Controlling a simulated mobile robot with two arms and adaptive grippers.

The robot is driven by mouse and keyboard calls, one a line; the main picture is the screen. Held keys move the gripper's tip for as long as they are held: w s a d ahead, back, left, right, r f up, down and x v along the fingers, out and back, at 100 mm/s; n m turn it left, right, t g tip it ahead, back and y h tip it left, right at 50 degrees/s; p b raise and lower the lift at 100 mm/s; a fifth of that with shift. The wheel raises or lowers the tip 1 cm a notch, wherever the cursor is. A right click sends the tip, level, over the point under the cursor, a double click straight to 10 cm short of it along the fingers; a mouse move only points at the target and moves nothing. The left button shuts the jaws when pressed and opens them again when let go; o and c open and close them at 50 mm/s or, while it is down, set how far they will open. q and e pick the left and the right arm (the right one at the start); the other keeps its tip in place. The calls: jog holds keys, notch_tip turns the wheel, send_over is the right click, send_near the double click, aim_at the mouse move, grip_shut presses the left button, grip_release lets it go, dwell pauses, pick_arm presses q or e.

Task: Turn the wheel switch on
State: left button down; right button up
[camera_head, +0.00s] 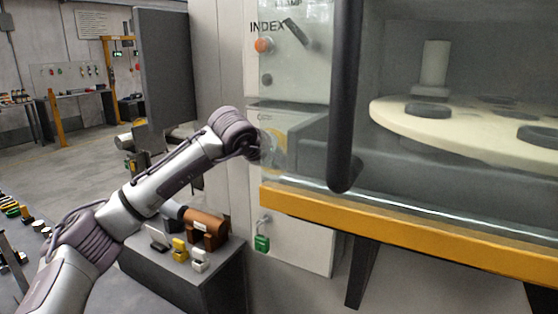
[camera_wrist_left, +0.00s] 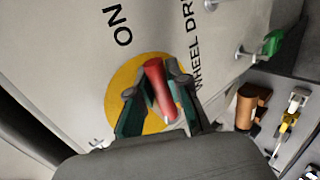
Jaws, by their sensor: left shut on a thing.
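The wheel switch shows in the left wrist view as a red handle (camera_wrist_left: 158,88) on a round yellow plate (camera_wrist_left: 122,82). The words "ON" and "WHEEL DR…" are printed on the pale panel around it. My left gripper (camera_wrist_left: 158,95) has its two fingers on either side of the red handle and is shut on it. The handle is tilted in the picture, its top leaning left. In the head view my left arm reaches to the panel, and the wrist hides the handle; part of the yellow plate (camera_head: 276,150) shows beside it. My right gripper is not in view.
A transparent door with a black vertical bar (camera_head: 345,100) and a yellow ledge (camera_head: 400,215) stand right of the arm. A grey bench (camera_head: 190,285) with small items is under the arm.

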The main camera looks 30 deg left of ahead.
pick_arm(q)
jog(key=shift+f, duration=0.1)
dwell(0.4)
jog(key=c, duration=1.1)
grip_release()
jog(key=v, duration=1.2)
jog(key=shift+d, duration=0.15)
